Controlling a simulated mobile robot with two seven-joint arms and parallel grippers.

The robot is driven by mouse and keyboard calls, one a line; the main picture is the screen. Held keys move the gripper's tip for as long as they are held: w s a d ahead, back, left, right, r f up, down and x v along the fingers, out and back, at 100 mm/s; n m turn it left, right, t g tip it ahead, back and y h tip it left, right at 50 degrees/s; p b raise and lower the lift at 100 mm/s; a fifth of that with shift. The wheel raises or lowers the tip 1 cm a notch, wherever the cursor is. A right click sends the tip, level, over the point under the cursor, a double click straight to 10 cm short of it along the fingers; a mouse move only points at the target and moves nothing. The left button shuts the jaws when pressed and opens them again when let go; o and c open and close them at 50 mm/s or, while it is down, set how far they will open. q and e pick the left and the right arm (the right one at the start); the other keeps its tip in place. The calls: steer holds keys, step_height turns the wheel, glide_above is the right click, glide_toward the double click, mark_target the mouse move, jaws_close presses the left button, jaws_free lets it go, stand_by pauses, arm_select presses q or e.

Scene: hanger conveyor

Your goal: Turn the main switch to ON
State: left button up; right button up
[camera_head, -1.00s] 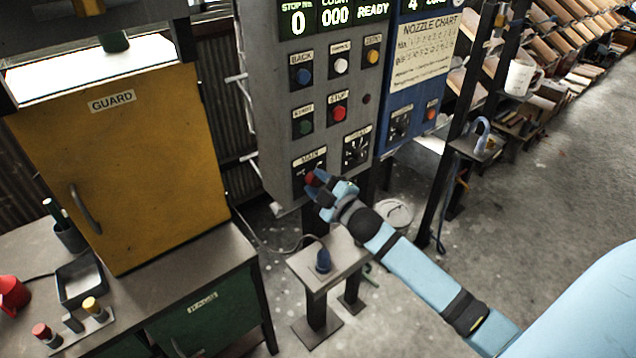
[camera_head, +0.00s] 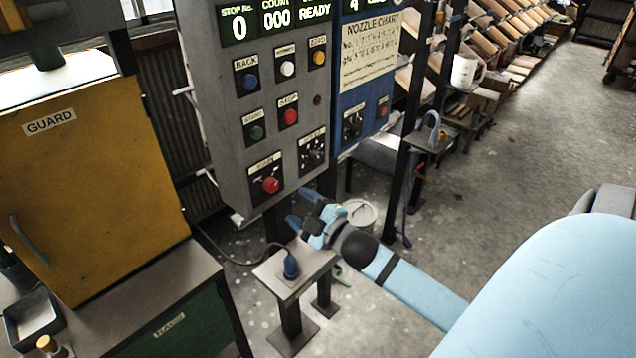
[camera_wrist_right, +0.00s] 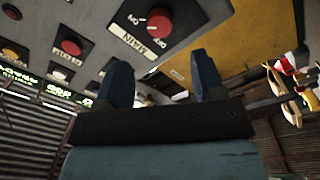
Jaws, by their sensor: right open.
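The main switch is a red round knob (camera_head: 270,185) on a dark plate at the lower left of the grey control panel (camera_head: 217,110). In the right wrist view the red knob (camera_wrist_right: 160,22) sits above the MAIN label, with small position marks beside it. I cannot tell which mark it points to. My right gripper (camera_head: 300,208) is open and empty, to the right of and below the knob, apart from it. Its two blue fingers (camera_wrist_right: 162,75) show in the wrist view with a gap between them. My left gripper is not in view.
A yellow guard door (camera_head: 90,190) and a bench stand at the left. A small stand (camera_head: 275,272) with a blue plug is below the panel. A blue nozzle panel (camera_head: 375,95) adjoins at the right. The floor at the right is open.

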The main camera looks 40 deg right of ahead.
steer(key=shift+s+d+f, duration=0.1)
steer(key=shift+s+d, duration=0.05)
steer(key=shift+s, duration=1.2)
steer(key=shift+s+d+f, duration=0.1)
steer(key=shift+s, duration=1.2)
